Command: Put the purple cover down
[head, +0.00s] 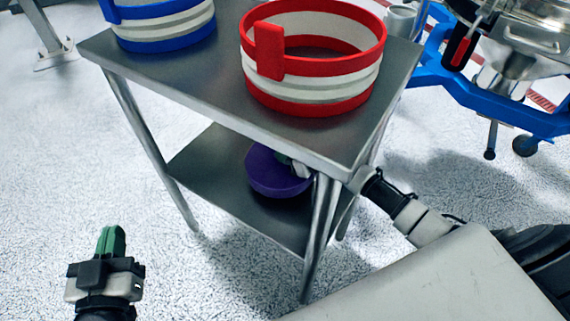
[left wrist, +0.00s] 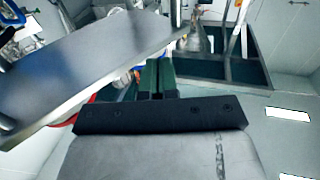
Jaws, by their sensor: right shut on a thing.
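The purple cover (head: 268,177) is a round, bowl-like piece at the lower shelf (head: 215,170) of the metal table. My right gripper (head: 292,165) reaches in under the tabletop from the right and is shut on the cover's right side. The table leg and top partly hide that gripper and its arm. I cannot tell whether the cover touches the shelf or is held just above it. My left gripper (head: 111,240) is over the floor at the lower left, away from the table. Its green fingers are together and empty; they also show in the left wrist view (left wrist: 157,78).
A red-and-white ring (head: 310,90) and a blue-and-white ring (head: 165,30) stand on the tabletop (head: 200,75). Metal machinery on a blue frame (head: 450,85) stands at the back right. The table legs (head: 320,235) flank the shelf.

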